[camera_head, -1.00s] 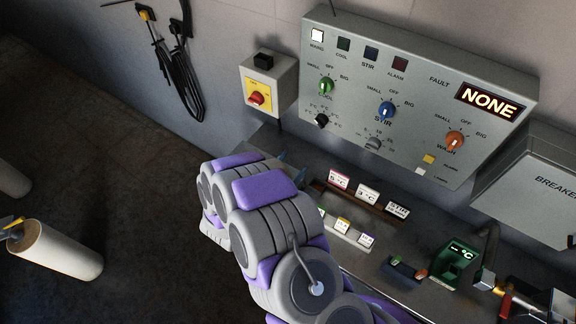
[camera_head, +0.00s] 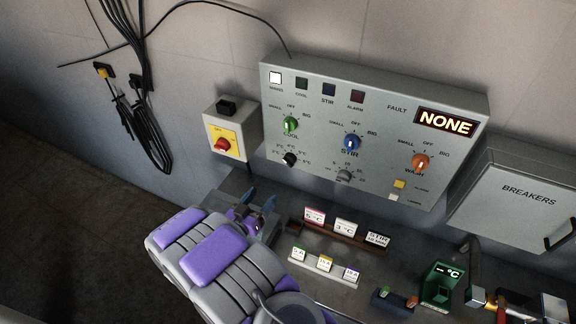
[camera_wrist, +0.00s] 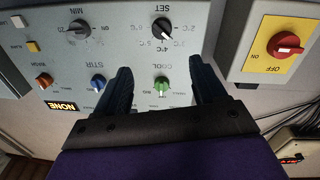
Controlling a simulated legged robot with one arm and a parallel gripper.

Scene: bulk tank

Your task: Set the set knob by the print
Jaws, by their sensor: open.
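The black set knob (camera_head: 289,159) is at the lower left of the grey control panel, below the green knob. In the upside-down wrist view the set knob (camera_wrist: 162,28) lies beyond my fingertips, with a °C scale around it. Its pale pointer seems turned toward the 3 °C side; I cannot read it exactly. My gripper (camera_head: 259,201) is open and empty, below the panel's lower left in the head view. In the wrist view its two dark fingers (camera_wrist: 161,66) frame the green knob (camera_wrist: 162,87). Printed cards reading 5 °C (camera_head: 314,216) and 3 °C (camera_head: 345,227) stand on a rack.
Blue (camera_head: 352,142) and orange (camera_head: 420,162) knobs share the panel. Below stand small cards (camera_head: 325,263) and a green °C display (camera_head: 441,284).

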